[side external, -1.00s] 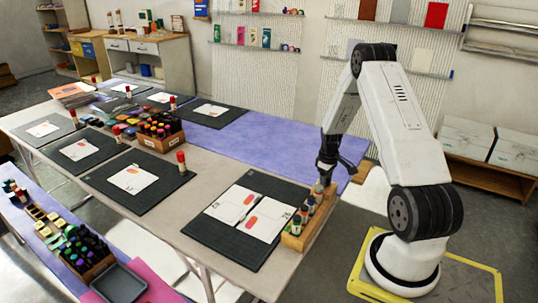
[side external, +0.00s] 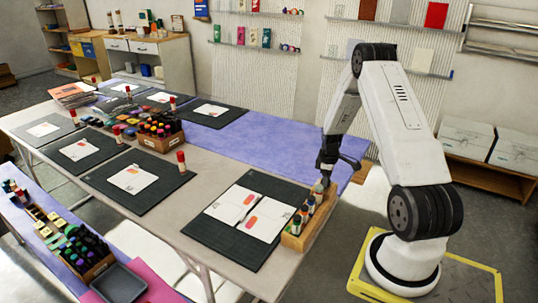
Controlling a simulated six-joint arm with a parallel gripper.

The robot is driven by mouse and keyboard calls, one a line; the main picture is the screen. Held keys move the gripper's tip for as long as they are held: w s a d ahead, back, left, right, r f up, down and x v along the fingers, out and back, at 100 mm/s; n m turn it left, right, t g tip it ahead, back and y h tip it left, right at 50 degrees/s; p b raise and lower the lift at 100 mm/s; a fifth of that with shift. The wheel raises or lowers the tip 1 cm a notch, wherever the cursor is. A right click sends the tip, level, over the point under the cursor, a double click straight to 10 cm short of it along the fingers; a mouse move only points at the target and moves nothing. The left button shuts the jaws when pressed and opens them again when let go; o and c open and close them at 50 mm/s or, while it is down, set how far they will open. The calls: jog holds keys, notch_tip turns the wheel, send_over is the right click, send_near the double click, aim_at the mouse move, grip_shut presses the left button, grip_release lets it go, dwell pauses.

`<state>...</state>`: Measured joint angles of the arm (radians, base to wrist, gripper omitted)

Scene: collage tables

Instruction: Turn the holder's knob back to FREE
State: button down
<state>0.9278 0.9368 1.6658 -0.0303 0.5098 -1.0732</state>
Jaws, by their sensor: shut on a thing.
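The holder (side external: 294,241) is a light wooden block at the right edge of the table, beside a dark mat. Several dark glue sticks or bottles with coloured caps (side external: 304,213) stand in a row in it. My gripper (side external: 321,186) points down at the far end of the holder, its fingers shut at a small pale knob-like part there. The knob is mostly hidden by the fingers, and its marking is too small to read.
A dark mat (side external: 199,236) with white cards and orange shapes lies left of the holder. Other mats, a wooden box of bottles (side external: 160,143) and red-capped sticks stand farther back. The purple cloth (side external: 262,140) beyond the mat is mostly clear.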

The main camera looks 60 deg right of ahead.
jog(key=shift+c, duration=1.1)
grip_release()
jog(key=shift+a+r, duration=0.1)
jog(key=shift+r, duration=3.8)
jog(key=shift+a, duration=0.1)
jog(key=w+a+r, duration=0.4)
jog(key=w+a, duration=0.1)
jog(key=a, duration=0.6)
jog(key=s+a+r+m+t, duration=0.1)
jog(key=s+a+r, duration=0.1)
jog(key=a, duration=1.1)
jog(key=s+a+r+m+t, duration=0.1)
jog(key=s+a+r, duration=0.1)
jog(key=a, duration=1.2)
jog(key=shift+s+r+t, duration=0.3)
jog(key=shift+s+r, duration=0.05)
jog(key=shift+s, duration=0.35)
